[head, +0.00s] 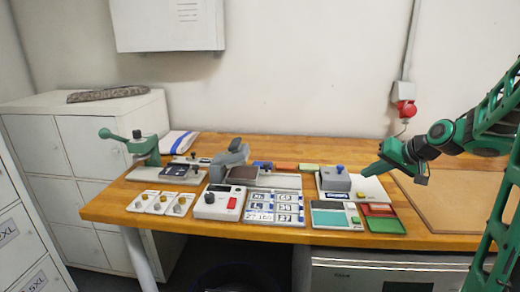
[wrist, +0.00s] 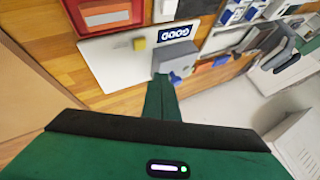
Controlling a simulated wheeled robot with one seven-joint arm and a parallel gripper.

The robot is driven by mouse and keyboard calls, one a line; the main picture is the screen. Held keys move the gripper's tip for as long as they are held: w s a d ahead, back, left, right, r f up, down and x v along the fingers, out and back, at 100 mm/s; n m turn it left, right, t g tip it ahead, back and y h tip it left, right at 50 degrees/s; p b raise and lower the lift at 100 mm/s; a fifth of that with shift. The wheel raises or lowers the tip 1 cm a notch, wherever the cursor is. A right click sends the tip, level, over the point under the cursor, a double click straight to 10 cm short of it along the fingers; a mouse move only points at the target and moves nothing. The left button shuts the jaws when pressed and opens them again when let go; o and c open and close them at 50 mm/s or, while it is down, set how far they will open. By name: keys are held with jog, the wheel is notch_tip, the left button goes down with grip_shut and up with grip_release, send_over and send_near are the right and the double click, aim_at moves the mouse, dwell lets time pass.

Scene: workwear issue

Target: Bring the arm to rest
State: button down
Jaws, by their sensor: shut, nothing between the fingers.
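My green arm reaches in from the right in the head view. My gripper (head: 368,170) is over the right part of the wooden table (head: 260,236), close to the grey block with a blue knob (head: 336,178). In the wrist view my gripper (wrist: 161,78) shows as narrow green fingers, shut, with nothing between them. Their tips appear close to the grey block (wrist: 178,66); I cannot tell whether they touch it.
A white board (wrist: 110,62) with a GOOD label lies by the grey block. Red and green trays (head: 381,218), a control box (head: 218,203), a label board (head: 274,208) and a green lever press (head: 146,147) stand on the table. A brown board (head: 440,200) lies right, mostly bare.

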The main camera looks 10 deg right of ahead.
jog(key=s+a+g, duration=0.1)
jog(key=s, duration=0.3)
jog(key=s+f+g+h, duration=0.1)
jog(key=s, duration=0.2)
jog(key=s+a+f+g, duration=0.1)
jog(key=s, duration=0.3)
jog(key=shift+s+a+h, duration=0.3)
jog(key=shift+a, duration=0.05)
jog(key=s+a+f+g, duration=0.1)
jog(key=s+g, duration=0.1)
jog(key=s, duration=0.9)
jog(key=s+a+f+m+g+h, duration=0.1)
jog(key=s+g, duration=0.2)
jog(key=s, duration=0.9)
jog(key=shift+a+f, duration=0.25)
jog(key=shift+a, duration=0.15)
jog(key=shift+w+f+g, duration=0.25)
jog(key=shift+w+g, duration=0.05)
jog(key=shift+w, duration=0.25)
